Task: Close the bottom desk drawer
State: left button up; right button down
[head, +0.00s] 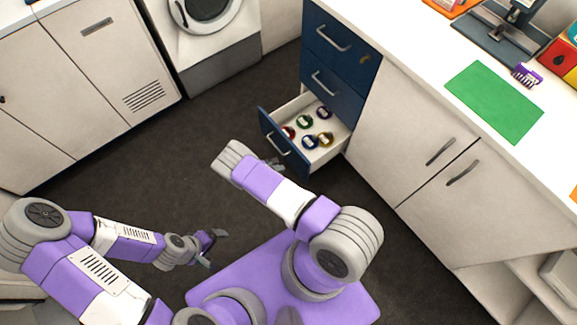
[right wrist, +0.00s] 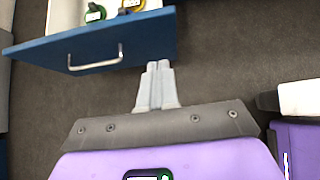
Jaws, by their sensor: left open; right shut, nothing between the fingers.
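The bottom desk drawer (head: 268,139) is pulled open, with a dark blue front and a light metal handle (head: 278,146). Its white inside holds several round coloured items. In the right wrist view the blue drawer front (right wrist: 140,40) and its handle (right wrist: 95,60) are at the upper left. My right gripper (right wrist: 157,68) is shut and empty, with its fingertips near the lower right part of the drawer front; I cannot tell if they touch. In the head view it is mostly hidden behind my right wrist. My left gripper (head: 213,248) is open and empty, low over the floor, away from the drawer.
Two shut blue drawers (head: 335,80) sit above the open one. White cupboards (head: 415,140) stand to the right under a white desktop (head: 420,70). A washing machine (head: 210,40) and a white cabinet (head: 110,60) stand on the left. The dark floor (head: 160,165) between is clear.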

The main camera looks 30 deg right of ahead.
aim_at(304, 161)
jog(key=b+x, duration=0.1)
jog(key=x, duration=0.3)
jog(key=d+r+b+x, duration=0.1)
jog(key=x, duration=0.3)
jog(key=r+b+x, duration=0.1)
jog(key=x, duration=0.3)
jog(key=shift+d+b, duration=0.35)
pick_arm(q)
notch_tip(304, 161, down, 4)
